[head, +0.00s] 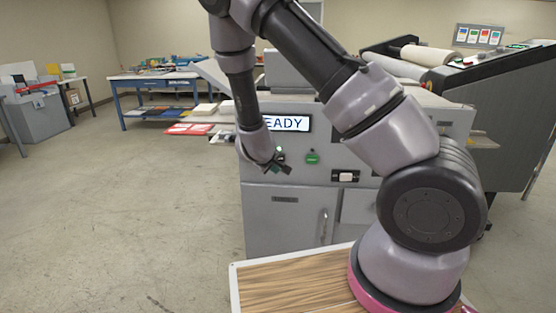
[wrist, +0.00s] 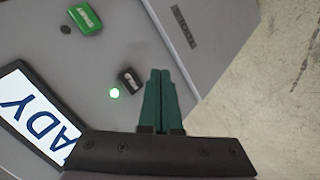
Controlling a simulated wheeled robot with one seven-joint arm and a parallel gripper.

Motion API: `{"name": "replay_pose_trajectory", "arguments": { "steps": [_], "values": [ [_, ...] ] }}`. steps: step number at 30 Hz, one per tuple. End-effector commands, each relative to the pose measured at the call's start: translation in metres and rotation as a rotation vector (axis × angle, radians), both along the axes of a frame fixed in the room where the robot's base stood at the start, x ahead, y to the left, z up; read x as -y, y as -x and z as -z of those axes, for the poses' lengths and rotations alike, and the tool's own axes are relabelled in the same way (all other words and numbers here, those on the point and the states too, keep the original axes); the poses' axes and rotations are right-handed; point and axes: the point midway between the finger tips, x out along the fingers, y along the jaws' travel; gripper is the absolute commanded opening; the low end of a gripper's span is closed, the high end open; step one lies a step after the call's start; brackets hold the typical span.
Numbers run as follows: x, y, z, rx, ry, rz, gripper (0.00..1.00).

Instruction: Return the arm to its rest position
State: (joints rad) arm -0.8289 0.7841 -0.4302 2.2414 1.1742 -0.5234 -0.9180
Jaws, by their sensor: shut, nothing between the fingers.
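My gripper (head: 279,166) is stretched out to the front of the grey machine in the head view. In the wrist view its two green fingers (wrist: 160,100) are closed together with nothing between them. I cannot tell whether the fingers touch the panel. A green button (head: 312,157) is to the right of the gripper in the head view; it also shows in the wrist view (wrist: 86,19).
The grey machine (head: 285,228) stands close ahead, with a black-and-white rocker switch (head: 346,177) on its panel. A wood-topped surface (head: 290,285) lies below my arm. A blue-legged table (head: 150,82) stands at the back left. The floor (head: 120,215) on the left is clear.

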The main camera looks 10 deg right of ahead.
Motion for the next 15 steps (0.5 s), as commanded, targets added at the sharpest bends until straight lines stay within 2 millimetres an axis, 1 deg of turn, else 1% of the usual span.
{"name": "replay_pose_trajectory", "arguments": {
  "steps": [2, 4, 5, 7, 8, 11, 15],
  "values": [
    [0.0, 0.0, -0.002, 0.0, -0.012, 0.004, 0.0],
    [-0.002, -0.001, -0.009, 0.0, -0.051, 0.018, 0.0],
    [-0.003, -0.001, -0.013, -0.001, -0.079, 0.027, 0.0],
    [-0.006, -0.001, -0.029, -0.004, -0.165, 0.054, 0.0],
    [-0.008, -0.001, -0.038, -0.006, -0.21, 0.068, 0.0],
    [-0.013, 0.003, -0.073, -0.014, -0.378, 0.118, 0.0],
    [-0.016, 0.015, -0.128, -0.03, -0.592, 0.176, 0.0]
  ]
}}
